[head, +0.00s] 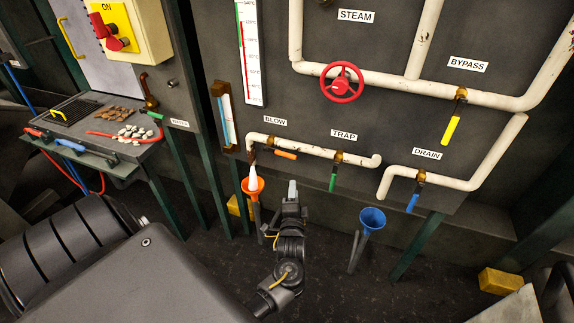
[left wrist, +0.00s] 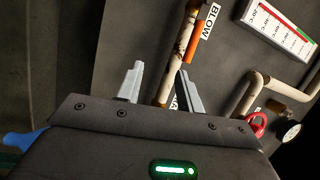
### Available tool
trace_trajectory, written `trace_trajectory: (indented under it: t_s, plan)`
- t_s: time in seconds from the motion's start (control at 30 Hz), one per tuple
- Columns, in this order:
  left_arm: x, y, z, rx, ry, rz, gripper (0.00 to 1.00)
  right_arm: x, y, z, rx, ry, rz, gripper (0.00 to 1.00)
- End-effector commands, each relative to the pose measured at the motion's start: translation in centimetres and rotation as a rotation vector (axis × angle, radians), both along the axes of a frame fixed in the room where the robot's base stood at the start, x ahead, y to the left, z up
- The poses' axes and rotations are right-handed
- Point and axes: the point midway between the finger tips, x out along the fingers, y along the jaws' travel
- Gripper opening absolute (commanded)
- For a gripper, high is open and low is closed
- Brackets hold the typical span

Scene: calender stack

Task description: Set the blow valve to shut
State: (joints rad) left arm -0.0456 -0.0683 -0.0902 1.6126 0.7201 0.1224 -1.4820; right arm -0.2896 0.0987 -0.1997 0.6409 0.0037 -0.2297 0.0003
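The blow valve has an orange lever (head: 286,154) under the BLOW label (head: 275,120). The lever lies roughly along its white pipe (head: 318,151). A white plume (head: 253,178) shows between the pipe's left end and an orange funnel (head: 252,186). My left gripper (head: 292,190) is below the orange lever in the head view, pointing up toward the panel and apart from it. In the left wrist view, the left gripper's two grey fingers (left wrist: 158,80) stand apart with nothing held. The orange lever (left wrist: 203,42) and BLOW label (left wrist: 210,21) are ahead of them. My right gripper is not seen.
To the right are the green trap lever (head: 333,180), blue drain lever (head: 413,201), yellow bypass lever (head: 451,129) and red steam wheel (head: 342,82). A blue funnel (head: 372,219) stands below. A tray (head: 90,144) with small pieces is at left.

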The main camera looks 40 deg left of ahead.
Motion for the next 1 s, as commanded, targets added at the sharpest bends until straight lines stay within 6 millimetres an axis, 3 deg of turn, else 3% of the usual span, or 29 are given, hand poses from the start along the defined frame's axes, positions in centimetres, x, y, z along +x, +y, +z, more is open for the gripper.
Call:
trace_trajectory:
  t_s: [0.1,0.2,0.43,0.8,1.0]
  plan:
    - [-0.4,1.2,3.1,0.078,-0.038,0.079,0.37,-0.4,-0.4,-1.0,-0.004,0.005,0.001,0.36]
    - [-0.6,1.6,4.2,0.103,-0.044,0.105,0.37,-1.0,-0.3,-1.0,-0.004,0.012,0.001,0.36]
    - [0.2,2.4,4.7,0.108,-0.043,0.106,0.37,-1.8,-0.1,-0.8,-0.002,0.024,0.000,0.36]
    - [5.1,6.8,5.8,0.106,-0.043,0.105,0.37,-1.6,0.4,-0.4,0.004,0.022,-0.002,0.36]
    - [6.8,8.3,6.1,0.105,-0.042,0.104,0.37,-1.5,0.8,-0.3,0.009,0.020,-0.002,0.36]
